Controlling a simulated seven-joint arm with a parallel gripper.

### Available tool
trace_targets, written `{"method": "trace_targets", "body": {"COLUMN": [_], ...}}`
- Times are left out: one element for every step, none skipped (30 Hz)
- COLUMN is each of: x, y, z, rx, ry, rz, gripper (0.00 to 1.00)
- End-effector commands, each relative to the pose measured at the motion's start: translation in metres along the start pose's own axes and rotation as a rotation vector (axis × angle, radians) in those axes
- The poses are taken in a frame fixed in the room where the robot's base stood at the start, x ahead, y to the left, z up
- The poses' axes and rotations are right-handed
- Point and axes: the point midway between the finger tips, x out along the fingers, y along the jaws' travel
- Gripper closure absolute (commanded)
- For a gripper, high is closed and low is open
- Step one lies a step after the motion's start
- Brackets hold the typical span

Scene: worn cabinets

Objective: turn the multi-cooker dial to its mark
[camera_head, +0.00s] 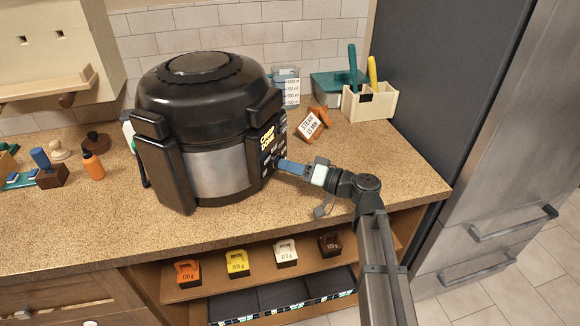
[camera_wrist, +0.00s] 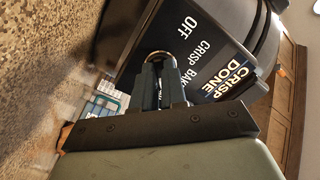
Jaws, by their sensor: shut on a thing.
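The black multi-cooker (camera_head: 200,97) with a grey band stands on the counter. Its control panel faces right and also shows in the wrist view (camera_wrist: 130,45), with OFF, CRISP and a partly hidden BAKE label. A "CRISP DONE" sign (camera_head: 267,138) is on that panel; it also shows in the wrist view (camera_wrist: 229,77). My gripper (camera_head: 280,162) reaches the panel from the right. In the wrist view its fingers (camera_wrist: 161,85) are shut on the dial (camera_wrist: 159,56), of which only a light rim shows. I cannot tell where the dial's pointer stands.
A small orange sign (camera_head: 312,124), a measuring jug (camera_head: 287,88) and a cream holder with utensils (camera_head: 369,104) stand behind my gripper. An orange bottle (camera_head: 93,166) is at left. Counter in front of the cooker is clear.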

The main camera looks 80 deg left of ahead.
Motion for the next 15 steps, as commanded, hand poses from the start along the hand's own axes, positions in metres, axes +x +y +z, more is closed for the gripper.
{"method": "trace_targets", "body": {"x": [-0.0002,-0.0002,-0.0002,-0.0002,-0.0002,-0.0002,-0.0002,-0.0002,-0.0002,-0.0002,-0.0002,-0.0002,-0.0002,-0.0002,-0.0002], "y": [0.0002,0.0003,0.0004,0.0005,0.0005,0.0006,0.0006,0.0007,0.0007,0.0008,0.0008,0.0008,0.0009,0.0009,0.0009], "z": [0.0001,0.0001,0.0001,0.0001,0.0001,0.0001,0.0001,0.0001,0.0,0.0001,0.0001,0.0,0.0,0.0,0.0], "rx": [-0.035,-0.056,-0.083,-0.101,-0.119,-0.141,-0.155,-0.17,-0.186,-0.199,-0.209,-0.221,-0.229,-0.236,-0.243], "ry": [0.0,0.0,0.0,0.0,0.0,0.0,0.0,0.0,0.0,0.0,0.0,0.0,0.0,0.0,0.0], "rz": [0.0,0.0,0.0,0.0,0.0,0.0,0.0,0.0,0.0,0.0,0.0,0.0,0.0,0.0,0.0], "gripper": [1.0,1.0,1.0,1.0,1.0,1.0,1.0,1.0,1.0,1.0,1.0,1.0,1.0,1.0,1.0]}}
